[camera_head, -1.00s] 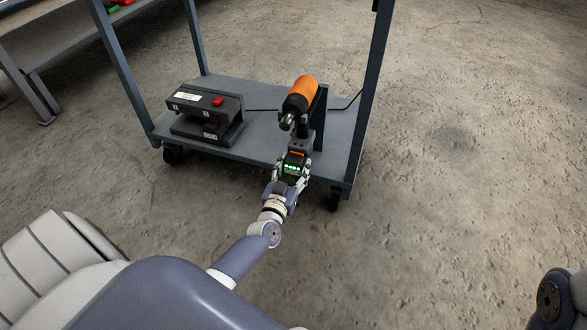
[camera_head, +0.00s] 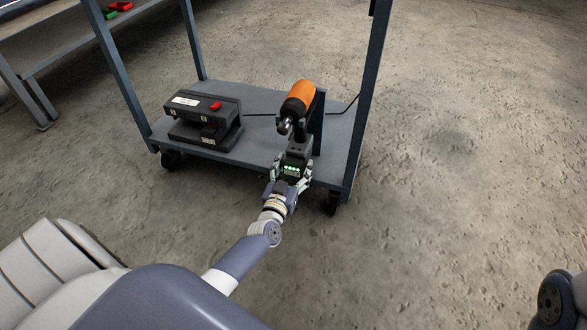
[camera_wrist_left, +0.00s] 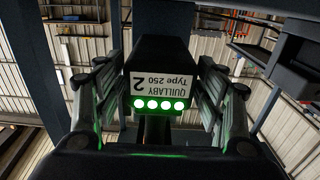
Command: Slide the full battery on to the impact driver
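The impact driver (camera_head: 299,98) has an orange and black body and stands at the right end of the cart's shelf, its dark handle pointing down. The full battery (camera_head: 292,167) is a black block with a row of lit green lights, at the foot of the handle. Whether it is fully seated I cannot tell. My right gripper is out of view.
A black charger with a red button (camera_head: 205,113) stands on the left of the cart shelf (camera_head: 258,122). Cart posts rise at left and right of the driver. A workbench (camera_head: 60,45) is at upper left. The concrete floor at right is clear.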

